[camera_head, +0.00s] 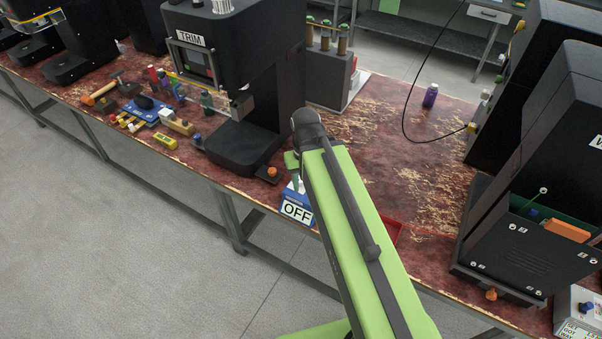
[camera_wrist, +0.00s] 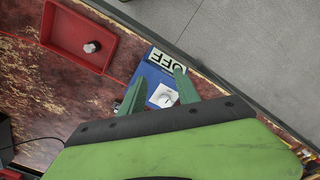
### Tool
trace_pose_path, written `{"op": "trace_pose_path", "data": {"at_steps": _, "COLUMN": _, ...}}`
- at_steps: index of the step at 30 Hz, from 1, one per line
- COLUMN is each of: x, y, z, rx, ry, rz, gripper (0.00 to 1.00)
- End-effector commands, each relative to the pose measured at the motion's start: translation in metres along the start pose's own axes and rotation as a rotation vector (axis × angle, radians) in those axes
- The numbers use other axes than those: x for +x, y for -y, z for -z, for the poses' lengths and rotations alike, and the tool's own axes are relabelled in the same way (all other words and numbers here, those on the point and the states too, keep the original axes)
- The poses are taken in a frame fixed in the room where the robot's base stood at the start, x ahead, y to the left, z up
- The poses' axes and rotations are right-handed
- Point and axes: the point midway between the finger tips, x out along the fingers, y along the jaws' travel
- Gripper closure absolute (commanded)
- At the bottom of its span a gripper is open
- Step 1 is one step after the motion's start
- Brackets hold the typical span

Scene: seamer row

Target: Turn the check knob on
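A blue box (camera_wrist: 150,77) sits at the table's front edge, with a sign reading OFF (camera_wrist: 170,64) on its front side. The sign also shows in the head view (camera_head: 296,211). On the box's top, a white dial plate with the check knob (camera_wrist: 163,96) shows in the wrist view between my two green fingers. My gripper (camera_wrist: 160,72) is open, its fingers apart on either side of the dial in the picture. I cannot tell whether they touch the knob. In the head view my gripper (camera_head: 293,168) is over the box and my arm hides part of it.
A red tray (camera_wrist: 60,30) holding a small grey-white piece (camera_wrist: 92,46) lies beside the box. A black TRIM machine (camera_head: 240,60) stands to the left, with an orange knob (camera_head: 271,172) at its base. Black machines stand at right. The tabletop behind my arm is mostly clear.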

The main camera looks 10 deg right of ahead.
Motion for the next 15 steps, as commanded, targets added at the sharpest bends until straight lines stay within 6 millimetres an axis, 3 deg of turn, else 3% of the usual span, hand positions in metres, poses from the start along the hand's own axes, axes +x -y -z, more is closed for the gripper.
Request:
{"op": "trace_pose_path", "data": {"at_steps": 2, "x": -0.01, "y": 0.0, "z": 0.013, "rx": -0.042, "ry": 0.0, "rz": 0.0, "gripper": 0.49}}
{"op": "trace_pose_path", "data": {"at_steps": 4, "x": -0.028, "y": -0.012, "z": 0.04, "rx": -0.162, "ry": 0.0, "rz": 0.0, "gripper": 0.46}}
{"op": "trace_pose_path", "data": {"at_steps": 9, "x": -0.062, "y": -0.017, "z": 0.103, "rx": -0.47, "ry": 0.0, "rz": 0.0, "gripper": 0.46}}
{"op": "trace_pose_path", "data": {"at_steps": 12, "x": -0.068, "y": -0.018, "z": 0.118, "rx": -0.57, "ry": 0.0, "rz": 0.0, "gripper": 0.46}}
{"op": "trace_pose_path", "data": {"at_steps": 15, "x": -0.065, "y": -0.02, "z": 0.118, "rx": -0.595, "ry": 0.0, "rz": 0.0, "gripper": 0.46}}
